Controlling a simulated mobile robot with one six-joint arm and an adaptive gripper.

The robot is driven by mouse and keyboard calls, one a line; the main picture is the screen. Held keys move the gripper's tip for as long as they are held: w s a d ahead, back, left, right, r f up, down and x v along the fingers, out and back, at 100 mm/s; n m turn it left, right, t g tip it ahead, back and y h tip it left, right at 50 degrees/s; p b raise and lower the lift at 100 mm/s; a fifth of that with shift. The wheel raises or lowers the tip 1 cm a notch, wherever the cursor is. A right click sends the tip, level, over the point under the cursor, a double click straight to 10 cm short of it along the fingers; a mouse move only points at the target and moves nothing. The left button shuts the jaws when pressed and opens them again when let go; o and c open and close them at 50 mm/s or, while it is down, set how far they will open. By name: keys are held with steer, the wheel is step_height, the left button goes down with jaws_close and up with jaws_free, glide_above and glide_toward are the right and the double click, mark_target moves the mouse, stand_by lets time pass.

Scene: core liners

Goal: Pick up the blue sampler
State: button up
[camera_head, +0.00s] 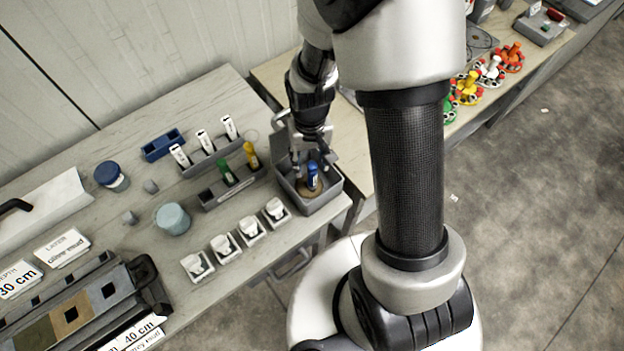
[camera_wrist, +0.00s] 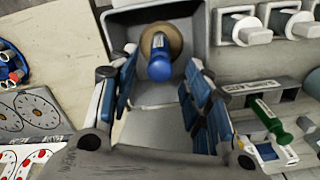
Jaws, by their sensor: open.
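The blue sampler (camera_head: 313,176) stands in a small grey open box (camera_head: 325,206) at the right end of the left table. In the wrist view the blue sampler (camera_wrist: 159,62) shows a rounded blue top, with a round brown base (camera_wrist: 172,38) around its lower end. My gripper (camera_head: 307,160) is over the box, close beside the sampler. In the wrist view my gripper (camera_wrist: 158,95) has its fingers spread apart, one on each side of the sampler, with nothing held between them.
A grey rack (camera_head: 232,186) with a green and a yellow sampler stands left of the box. White cups (camera_head: 249,229) sit in front of it. Labelled white pieces (camera_head: 204,141) stand in a rack behind. Colourful knobbed discs (camera_head: 468,87) lie on the right table.

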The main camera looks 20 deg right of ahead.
mark_target(312, 174)
steer(key=f, duration=0.2)
steer(key=s+f+b, duration=0.1)
steer(key=f, duration=0.1)
steer(key=shift+d+f, duration=0.1)
steer(key=shift+f, duration=0.8)
steer(key=shift+c, duration=0.5)
steer(key=shift+r, duration=0.1)
jaws_close()
